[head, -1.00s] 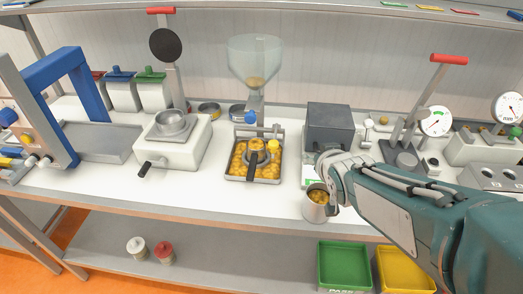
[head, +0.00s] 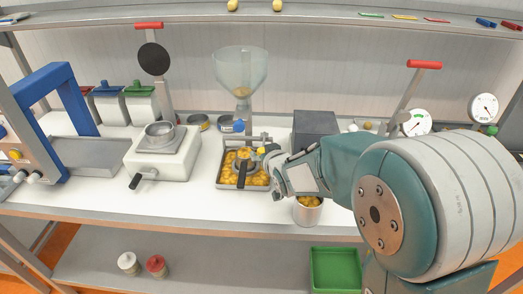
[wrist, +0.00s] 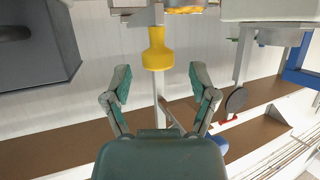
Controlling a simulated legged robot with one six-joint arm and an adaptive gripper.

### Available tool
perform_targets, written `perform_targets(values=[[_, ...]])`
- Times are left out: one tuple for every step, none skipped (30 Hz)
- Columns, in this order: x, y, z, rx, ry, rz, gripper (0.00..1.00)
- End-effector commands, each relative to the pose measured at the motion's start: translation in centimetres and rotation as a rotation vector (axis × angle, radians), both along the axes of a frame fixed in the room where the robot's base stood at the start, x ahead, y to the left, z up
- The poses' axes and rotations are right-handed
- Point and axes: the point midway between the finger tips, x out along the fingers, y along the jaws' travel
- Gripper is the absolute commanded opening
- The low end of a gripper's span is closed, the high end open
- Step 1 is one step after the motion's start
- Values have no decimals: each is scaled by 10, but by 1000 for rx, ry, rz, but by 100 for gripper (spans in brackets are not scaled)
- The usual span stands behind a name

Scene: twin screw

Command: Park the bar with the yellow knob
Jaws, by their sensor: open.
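The yellow knob (head: 262,151) shows in the head view at the back right of the tray of yellow pieces, beside my gripper (head: 270,162). In the wrist view the yellow knob (wrist: 157,50) is large, just beyond and between the tips of my open gripper (wrist: 159,72). The fingers stand apart on either side and I see no contact. A grey metal piece (wrist: 158,13) adjoins the knob in the wrist view; how the bar runs from it is unclear. My wrist hides part of the tray's right side in the head view.
The tray (head: 221,186) has a black handle (head: 242,174) across it, under a clear hopper (head: 240,72). A metal cup (head: 307,214) of yellow pieces stands close below my wrist. A dark box (head: 315,128) is behind it. A white burner-like unit (head: 165,165) stands left.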

Motion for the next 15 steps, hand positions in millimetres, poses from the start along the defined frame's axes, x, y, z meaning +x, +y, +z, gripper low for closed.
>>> perform_targets(values=[[6,3,-3,0,1,1,74],[9,4,-5,0,1,1,74],[13,5,-5,-1,0,1,74],[15,6,-6,0,0,1,74],[16,6,-7,0,1,1,74],[18,7,-8,0,0,1,74],[19,7,-8,0,0,0,74],[20,7,-8,0,-1,0,74],[21,8,-8,0,-1,0,74],[21,8,-9,0,-1,0,74],[21,8,-9,0,-1,0,74],[21,8,-9,0,-1,0,74],[21,8,-9,0,-1,0,74],[21,8,-9,0,-1,0,74],[21,8,-9,0,-1,0,74]])
